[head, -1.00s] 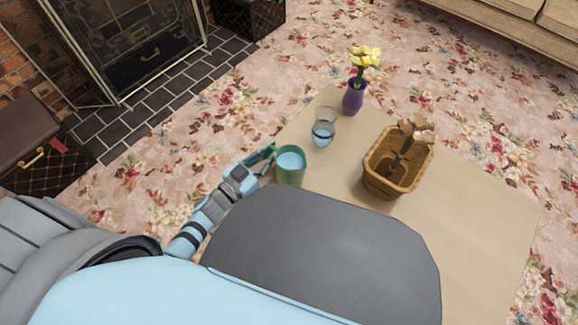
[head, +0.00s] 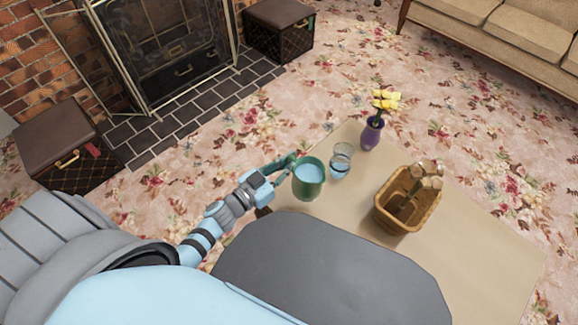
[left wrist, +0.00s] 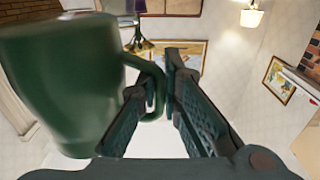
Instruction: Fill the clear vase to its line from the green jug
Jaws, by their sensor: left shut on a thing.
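The green jug (head: 310,188) holds pale blue liquid and looks nearly upright in the head view. My left gripper (head: 287,167) is shut on the jug's handle, at the jug's left side. In the left wrist view the jug (left wrist: 62,85) fills the left side, and its handle (left wrist: 155,78) runs between the fingers. The clear vase (head: 342,152) stands on the table just right of and beyond the jug, with some blue liquid low in it. Its line cannot be made out. My right gripper is not in view.
A purple vase with yellow flowers (head: 371,135) stands behind the clear vase. A wooden basket (head: 395,220) with brown items sits to the right on the tan table (head: 480,250). A fireplace and dark trunks (head: 70,175) are off on the floor.

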